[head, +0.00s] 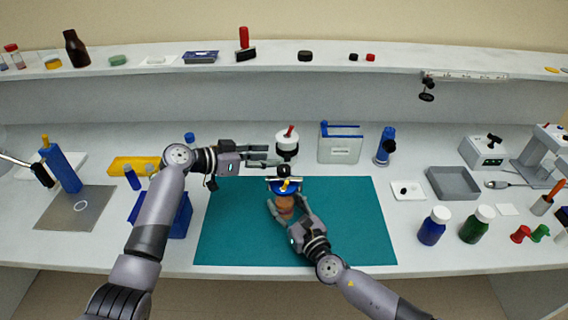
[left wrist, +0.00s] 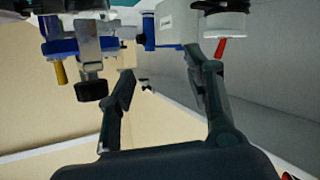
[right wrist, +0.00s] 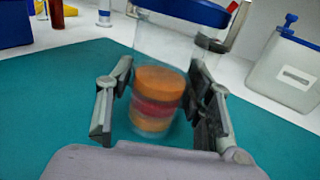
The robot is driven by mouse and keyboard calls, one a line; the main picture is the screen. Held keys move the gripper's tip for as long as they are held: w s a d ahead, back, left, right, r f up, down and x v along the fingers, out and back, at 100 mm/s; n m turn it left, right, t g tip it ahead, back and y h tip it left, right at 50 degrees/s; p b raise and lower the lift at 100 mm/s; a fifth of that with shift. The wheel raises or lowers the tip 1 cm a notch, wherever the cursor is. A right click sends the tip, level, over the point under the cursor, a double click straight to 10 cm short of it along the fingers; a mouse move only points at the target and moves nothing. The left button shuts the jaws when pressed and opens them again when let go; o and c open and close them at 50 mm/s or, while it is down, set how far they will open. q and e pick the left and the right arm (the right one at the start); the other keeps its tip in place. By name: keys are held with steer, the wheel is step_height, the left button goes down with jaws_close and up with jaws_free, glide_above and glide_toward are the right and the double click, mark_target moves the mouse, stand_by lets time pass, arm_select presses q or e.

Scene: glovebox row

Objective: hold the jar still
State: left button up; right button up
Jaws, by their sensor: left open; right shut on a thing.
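The jar (head: 285,204) is clear, with orange and red layers inside. It stands upright over the teal mat near its back edge. Its blue lid (head: 278,186) carries a metal bar with a yellow handle and a black knob. My right gripper (head: 287,207) is shut on the jar from the front. In the right wrist view its fingers stand on either side of the jar (right wrist: 156,100), below the blue lid (right wrist: 185,10). My left gripper (head: 268,158) is open and empty, behind and above the jar. The lid's fittings also show in the left wrist view (left wrist: 88,45).
A white round device with a red handle (head: 287,144) stands close by my left fingers.

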arm_select(q)
steer(key=s+a+f+n+t+y, duration=0.2)
steer(key=a+f+n+t+y, duration=0.1)
steer(key=a+f+t, duration=0.15)
steer(key=t+h, duration=0.1)
steer(key=t, duration=0.2)
glide_toward(279, 171)
steer(key=x, duration=1.1)
steer(key=shift+w+d, duration=0.25)
steer(key=shift+d, duration=0.05)
jaws_close()
